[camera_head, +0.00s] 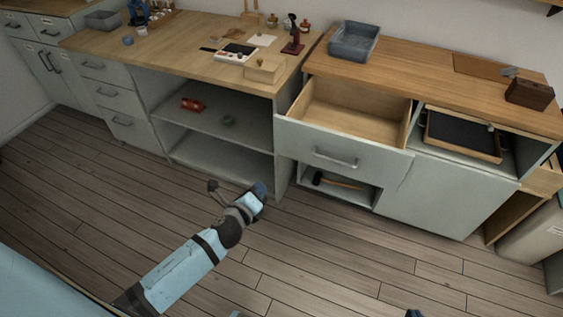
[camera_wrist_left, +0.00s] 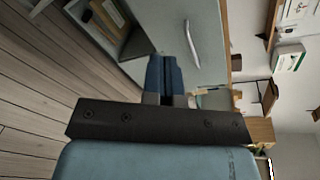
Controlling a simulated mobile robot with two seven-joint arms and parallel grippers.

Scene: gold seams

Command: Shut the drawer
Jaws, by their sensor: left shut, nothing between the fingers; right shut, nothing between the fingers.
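The drawer (camera_head: 345,152) is pulled out of the right-hand cabinet, under the wooden worktop. It has a pale grey front, a bar handle (camera_head: 336,160) and a wooden inside that looks empty. My left gripper (camera_head: 262,190) is shut and empty, low in front of the cabinets, left of and below the drawer front. In the left wrist view its blue fingers (camera_wrist_left: 164,74) are together and point towards the grey front with its handle (camera_wrist_left: 191,43); I cannot tell the gap. A small dark tip of my right gripper (camera_head: 413,313) shows at the bottom edge, apart from the drawer.
Below the drawer is an open compartment with a hammer (camera_head: 335,182). A blue-grey bin (camera_head: 354,42) stands on the worktop above. Left are open shelves with a red object (camera_head: 192,104). A black tray (camera_head: 463,136) sits right of the drawer. The wooden floor ahead is clear.

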